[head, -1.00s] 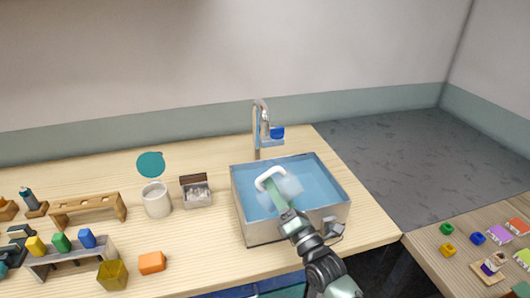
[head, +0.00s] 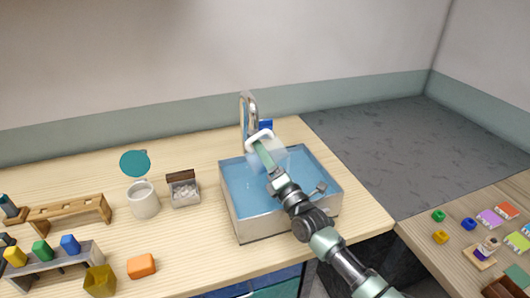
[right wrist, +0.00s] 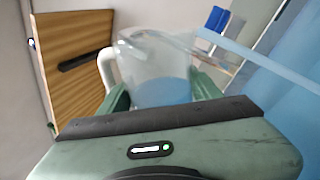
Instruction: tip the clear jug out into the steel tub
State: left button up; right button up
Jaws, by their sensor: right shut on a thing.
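The clear jug (head: 273,157) is see-through with a white handle, over the back part of the steel tub (head: 262,227). My right gripper (head: 259,146) is shut on the jug. In the right wrist view the jug (right wrist: 150,58) stands between the fingers of my right gripper (right wrist: 160,92), with blue liquid in its lower part and the pale handle at left. The tub has a blue surface inside. I cannot tell how far the jug is tilted. My left gripper is out of view.
A steel tap (head: 248,112) with a blue part stands just behind the tub, near the jug. Left of the tub are a small box (head: 183,190) and a pale canister (head: 143,202). An orange block (head: 141,266) lies at front left.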

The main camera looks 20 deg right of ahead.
jog(key=shift+r+m, duration=0.3)
jog(key=shift+r, duration=0.05)
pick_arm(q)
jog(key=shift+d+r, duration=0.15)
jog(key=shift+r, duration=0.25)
pick_arm(e)
jog(key=shift+s+d+f, duration=0.1)
jog(key=shift+d, duration=0.05)
jog(key=shift+m+h+b, duration=0.3)
jog(key=shift+m+b, duration=0.1)
jog(key=shift+b, duration=0.2)
jog(key=shift+m+t+b, duration=0.3)
jog(key=shift+b, duration=0.1)
jog(key=shift+r, duration=0.3)
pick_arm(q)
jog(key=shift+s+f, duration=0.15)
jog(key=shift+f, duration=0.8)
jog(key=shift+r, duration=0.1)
pick_arm(e)
jog(key=shift+r+h, duration=0.1)
jog(key=shift+h, duration=0.3)
